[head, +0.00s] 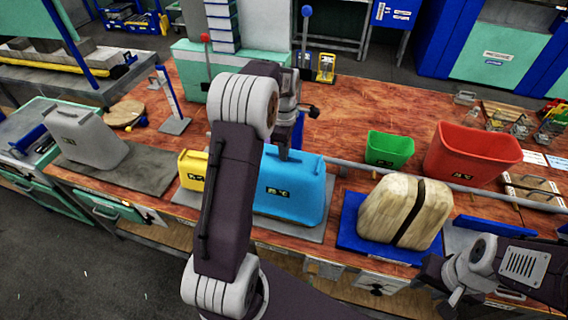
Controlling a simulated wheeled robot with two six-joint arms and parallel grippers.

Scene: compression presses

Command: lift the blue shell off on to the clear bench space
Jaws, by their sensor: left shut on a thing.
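The blue shell (305,197), a jerrycan-like shape with a dark label, stands upright over a grey mat (318,236) at the middle front of the bench. My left gripper (284,152) comes down from above and is shut on the top of the blue shell. My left arm hides the shell's left part and much of the grip. I cannot tell whether its base touches the mat. My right gripper (440,287) is low at the right, in front of the bench edge and away from the blue shell. Its jaw opening is unclear.
A yellow container (193,170) stands left of the blue shell, partly behind my arm. A tan strapped block (405,212) on a blue mat, a green bin (389,149) and a red bin (470,153) are right. A grey shell (88,138) is far left. Back-centre wood is clear.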

